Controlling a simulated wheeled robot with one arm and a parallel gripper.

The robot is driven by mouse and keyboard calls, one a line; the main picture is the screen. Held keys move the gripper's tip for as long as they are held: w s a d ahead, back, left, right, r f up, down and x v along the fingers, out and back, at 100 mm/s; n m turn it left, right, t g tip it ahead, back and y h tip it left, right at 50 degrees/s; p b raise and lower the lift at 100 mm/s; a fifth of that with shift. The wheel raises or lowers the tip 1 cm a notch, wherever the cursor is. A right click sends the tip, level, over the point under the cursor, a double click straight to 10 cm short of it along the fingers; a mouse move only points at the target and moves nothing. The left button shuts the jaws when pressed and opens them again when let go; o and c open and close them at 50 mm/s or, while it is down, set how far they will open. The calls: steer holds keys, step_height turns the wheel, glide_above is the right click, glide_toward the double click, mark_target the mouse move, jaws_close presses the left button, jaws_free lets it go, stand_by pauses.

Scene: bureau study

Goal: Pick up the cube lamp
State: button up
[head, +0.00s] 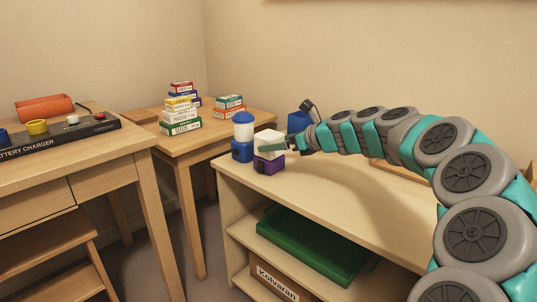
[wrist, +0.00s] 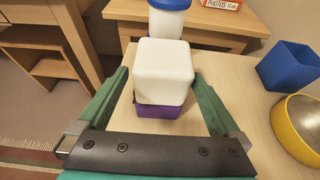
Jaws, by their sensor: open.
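The cube lamp (head: 269,145) has a white cube top on a purple base and stands upright near the left end of the shelf unit's top. It also shows in the wrist view (wrist: 164,72), in the middle. My gripper (head: 273,148) reaches it from the right. In the wrist view my gripper (wrist: 162,95) is open, with one green finger on each side of the lamp. I cannot tell whether either finger touches it.
A blue-and-white lamp (head: 243,130) stands just behind the cube lamp. In the wrist view a blue container (wrist: 289,65) and a yellow bowl (wrist: 300,125) stand to the right. The shelf unit's top (head: 330,195) is clear in front.

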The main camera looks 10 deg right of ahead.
steer(key=b+x, duration=0.1)
steer(key=x, duration=0.5)
steer(key=shift+w, duration=0.3)
steer(key=c, duration=1.4)
steer(key=shift+r, duration=0.1)
